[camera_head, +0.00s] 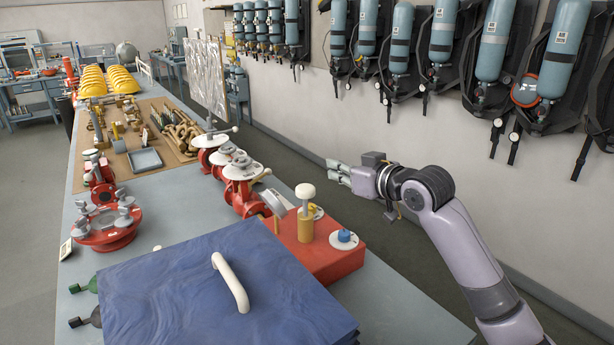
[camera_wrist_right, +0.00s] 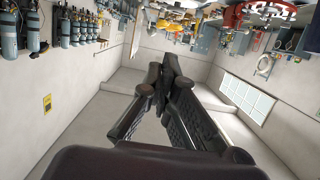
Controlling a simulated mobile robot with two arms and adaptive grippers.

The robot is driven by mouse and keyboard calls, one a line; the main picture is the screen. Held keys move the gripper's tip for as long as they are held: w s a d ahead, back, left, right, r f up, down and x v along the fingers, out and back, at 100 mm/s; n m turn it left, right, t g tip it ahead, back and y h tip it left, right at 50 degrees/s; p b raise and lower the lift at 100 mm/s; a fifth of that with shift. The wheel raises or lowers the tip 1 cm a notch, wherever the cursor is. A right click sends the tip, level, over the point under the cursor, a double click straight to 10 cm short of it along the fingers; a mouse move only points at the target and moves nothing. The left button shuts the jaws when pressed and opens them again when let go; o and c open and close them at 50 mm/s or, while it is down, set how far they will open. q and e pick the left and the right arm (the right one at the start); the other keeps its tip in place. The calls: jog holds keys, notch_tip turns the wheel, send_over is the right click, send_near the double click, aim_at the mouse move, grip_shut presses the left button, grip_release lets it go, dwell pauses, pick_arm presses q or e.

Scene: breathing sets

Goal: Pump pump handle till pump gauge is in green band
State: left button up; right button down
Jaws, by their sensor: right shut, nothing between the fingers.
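The pump is a red block (camera_head: 325,262) on the bench's right side. Its pump handle, a pale knob (camera_head: 306,191), tops a short rod above a brass cylinder (camera_head: 305,226). A tilted grey-white plate (camera_head: 275,203) stands at the block's left; I cannot tell whether this is the gauge, and no needle or green band is readable. A blue knob on a white disc (camera_head: 344,236) sits at the block's right end. My right gripper (camera_head: 333,172) is shut and empty, beyond the bench's right edge, apart from the handle. It also shows in the wrist view (camera_wrist_right: 158,80). My left gripper is out of view.
A blue box or cover with a white handle (camera_head: 231,282) fills the near bench. Red valves (camera_head: 240,180) stand behind the pump, and a red flanged fitting (camera_head: 106,228) at left. Blue cylinders (camera_head: 442,35) hang along the right wall. Open floor lies between bench and wall.

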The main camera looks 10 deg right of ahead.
jog(key=p, duration=0.4)
send_over(311, 190)
jog(key=shift+s+f, duration=0.2)
jog(key=shift+f, duration=0.9)
notch_tip(311, 190, down, 3)
jog(key=shift+w+r+p, duration=0.15)
jog(key=shift+p, duration=0.7)
jog(key=shift+f, duration=0.85)
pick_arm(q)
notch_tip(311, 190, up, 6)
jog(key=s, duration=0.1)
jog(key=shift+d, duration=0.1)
pick_arm(e)
jog(key=shift+f, duration=0.1)
